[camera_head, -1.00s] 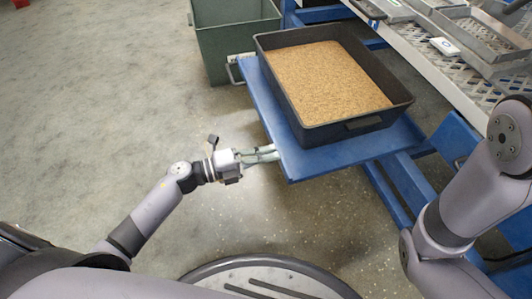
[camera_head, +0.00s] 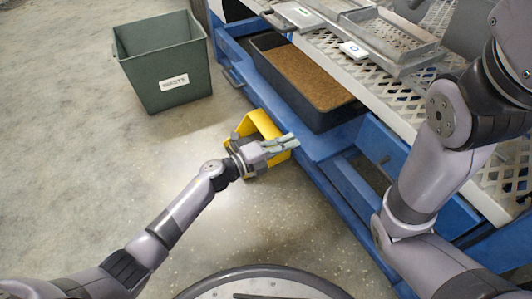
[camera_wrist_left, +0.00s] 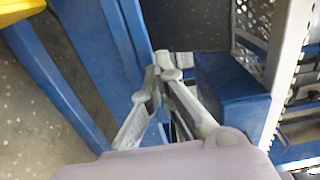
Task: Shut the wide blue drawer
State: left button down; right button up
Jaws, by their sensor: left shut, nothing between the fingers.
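The wide blue drawer (camera_head: 318,147) carries a black tray (camera_head: 330,119) filled with tan granules. In the head view, it sits largely under the bench top, with a strip of its blue front and part of the tray showing. My left gripper (camera_head: 294,141) is shut and empty, with its fingertips at the drawer's front edge; I cannot tell whether they touch it. In the left wrist view the closed fingertips (camera_wrist_left: 168,68) are between blue surfaces, in front of a dark area. My right arm shows at the right, but its gripper is out of view.
A green bin (camera_head: 163,62) with a white label stands on the floor at upper left. A yellow part (camera_head: 262,124) is beside my left gripper. The perforated bench top (camera_head: 440,80) with metal trays overhangs the drawer. The floor at left is clear.

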aim_at(314, 130)
pick_arm(q)
jog(key=b+x, duration=0.1)
jog(key=x, duration=0.5)
jog(key=shift+w+f, duration=0.1)
jog(key=shift+w+d, duration=0.1)
jog(key=shift+d, duration=0.1)
jog(key=shift+w+r, duration=0.1)
jog(key=shift+r, duration=0.2)
